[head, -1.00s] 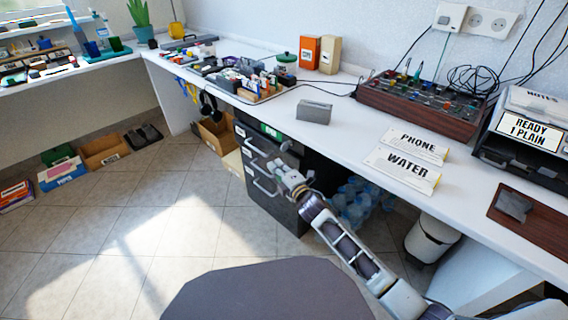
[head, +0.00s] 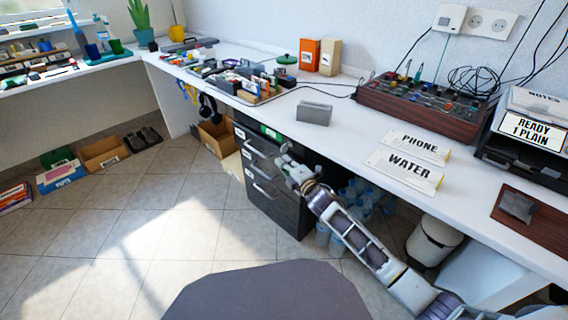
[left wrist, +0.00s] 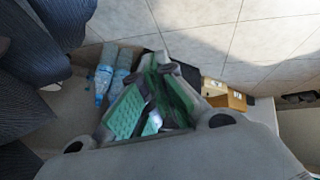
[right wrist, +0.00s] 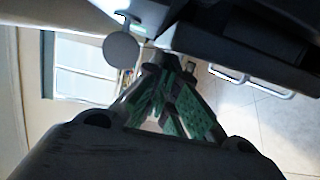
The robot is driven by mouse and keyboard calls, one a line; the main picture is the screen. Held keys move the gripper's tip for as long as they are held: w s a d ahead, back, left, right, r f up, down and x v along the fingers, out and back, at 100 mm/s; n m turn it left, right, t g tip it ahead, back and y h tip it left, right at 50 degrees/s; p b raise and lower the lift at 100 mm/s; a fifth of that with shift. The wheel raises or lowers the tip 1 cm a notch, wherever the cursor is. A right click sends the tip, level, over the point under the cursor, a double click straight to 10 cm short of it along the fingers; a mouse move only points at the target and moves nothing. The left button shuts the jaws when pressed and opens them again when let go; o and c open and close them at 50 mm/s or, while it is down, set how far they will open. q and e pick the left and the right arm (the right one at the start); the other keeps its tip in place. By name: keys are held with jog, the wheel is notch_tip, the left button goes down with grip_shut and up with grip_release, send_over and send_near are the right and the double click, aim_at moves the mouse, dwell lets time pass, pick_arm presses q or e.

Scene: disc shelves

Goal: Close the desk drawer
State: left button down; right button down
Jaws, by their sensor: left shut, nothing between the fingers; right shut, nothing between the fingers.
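The dark desk drawer unit (head: 283,207) stands under the white desk, with light bar handles on its drawer fronts. The upper part is partly hidden by my right gripper (head: 284,158), which is at the unit's upper right side, just below the desk edge. How far any drawer stands out is hard to tell. In the right wrist view, my right gripper (right wrist: 163,66) is shut and empty, with dark drawer fronts and pale handles (right wrist: 265,89) above and to its right. My left gripper (left wrist: 165,70) shows only in the left wrist view, shut and empty, over the floor.
The white desk (head: 345,128) carries a grey block (head: 314,113), PHONE and WATER signs and a control box. Water bottles (head: 355,205) and a white bin (head: 433,241) stand under it. A cardboard box (head: 217,137) is left of the drawers. Tiled floor in front is clear.

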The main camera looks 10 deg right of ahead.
pick_arm(q)
jog(key=shift+s+r+p, duration=0.3)
jog(key=shift+s+p, duration=0.15)
jog(key=shift+s, duration=0.05)
pick_arm(e)
jog(key=shift+w+d+r, duration=0.1)
jog(key=shift+w+d, duration=0.7)
jog(key=shift+d, duration=0.25)
pick_arm(q)
jog(key=shift+w, duration=0.1)
